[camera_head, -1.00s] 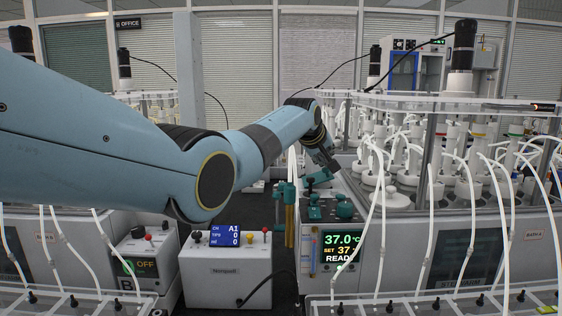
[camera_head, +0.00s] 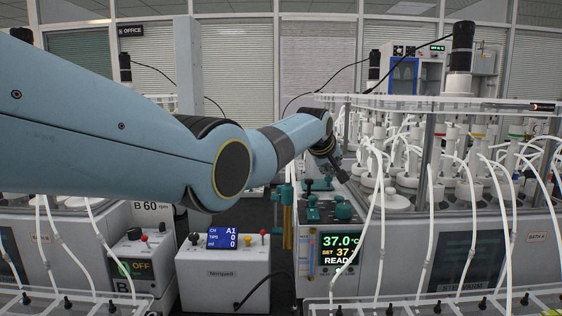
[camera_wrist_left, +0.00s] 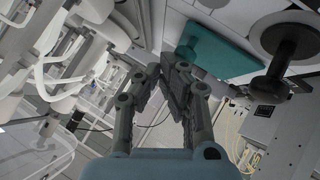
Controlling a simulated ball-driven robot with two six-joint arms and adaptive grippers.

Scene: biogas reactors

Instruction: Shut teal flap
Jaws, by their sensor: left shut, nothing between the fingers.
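The teal flap (camera_head: 318,184) is small in the head view, on top of the control unit with the 37.0 °C display. In the left wrist view it is a flat teal plate (camera_wrist_left: 218,50) just beyond and to the right of my fingertips. Its exact angle is hard to tell. My left gripper (camera_head: 341,174) is shut and empty, at the right of the flap in the head view. In the left wrist view its fingertips (camera_wrist_left: 174,72) are together close to the plate's edge; contact cannot be told. My right gripper is not in view.
Teal knobs (camera_head: 343,207) sit in front of the flap on the control unit (camera_head: 332,240). Teal-handled valves (camera_head: 286,205) stand left of it. Reactor vessels with white tubes (camera_head: 465,190) crowd the right. A white pump box (camera_head: 222,272) stands at the lower middle.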

